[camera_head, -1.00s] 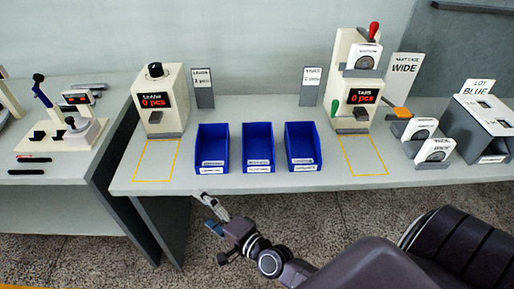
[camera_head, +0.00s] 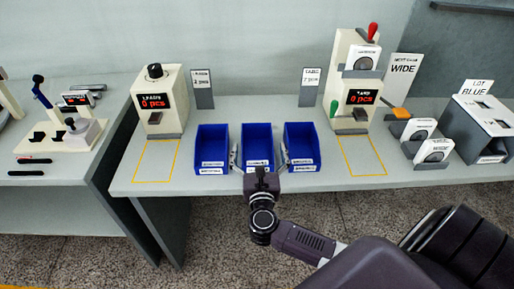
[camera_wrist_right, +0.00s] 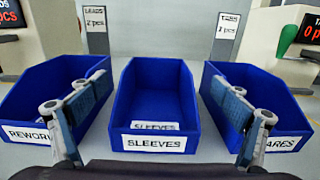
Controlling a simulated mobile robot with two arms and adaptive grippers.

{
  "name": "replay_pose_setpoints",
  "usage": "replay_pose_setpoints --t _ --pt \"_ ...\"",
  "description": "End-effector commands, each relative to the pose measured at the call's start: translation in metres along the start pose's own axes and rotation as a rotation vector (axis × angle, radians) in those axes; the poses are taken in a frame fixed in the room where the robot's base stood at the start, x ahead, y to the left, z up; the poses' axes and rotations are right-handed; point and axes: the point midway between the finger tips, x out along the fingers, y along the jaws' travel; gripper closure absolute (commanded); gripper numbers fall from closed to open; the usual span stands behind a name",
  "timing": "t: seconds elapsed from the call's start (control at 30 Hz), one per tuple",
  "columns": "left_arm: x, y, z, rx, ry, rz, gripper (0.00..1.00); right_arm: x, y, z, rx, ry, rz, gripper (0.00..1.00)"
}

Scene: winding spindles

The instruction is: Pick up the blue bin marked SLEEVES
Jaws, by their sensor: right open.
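The blue bin marked SLEEVES (camera_head: 257,140) is the middle one of three blue bins on the grey table. In the right wrist view the SLEEVES bin (camera_wrist_right: 157,105) faces me, its front label readable and a second label lying inside. My right gripper (camera_head: 259,158) is open at the front of this bin, one finger on each side. In the right wrist view the fingers of my right gripper (camera_wrist_right: 157,115) stand apart from the bin's side walls and overlap the neighbouring bins. My left gripper is not in view.
A bin marked REWORK (camera_wrist_right: 28,133) stands to the left and one whose label ends in ARES (camera_wrist_right: 283,144) to the right, with narrow gaps. Two counting stations (camera_head: 160,95) (camera_head: 352,75) stand behind. Yellow-outlined areas (camera_head: 156,160) (camera_head: 361,157) on the table are empty.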

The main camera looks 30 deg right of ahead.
Motion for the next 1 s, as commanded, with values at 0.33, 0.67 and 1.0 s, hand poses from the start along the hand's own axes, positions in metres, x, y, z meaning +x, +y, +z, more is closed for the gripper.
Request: replay_pose_setpoints --t 0.33,0.67,1.0 --pt "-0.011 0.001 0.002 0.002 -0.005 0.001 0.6 0.043 0.004 0.0 -0.006 -0.003 0.001 0.07" --pt "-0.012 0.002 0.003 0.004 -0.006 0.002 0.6 0.052 0.004 -0.002 -0.003 0.0 0.001 0.07" --pt "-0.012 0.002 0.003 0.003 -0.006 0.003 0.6 0.051 0.004 -0.002 -0.003 0.0 0.002 0.4"
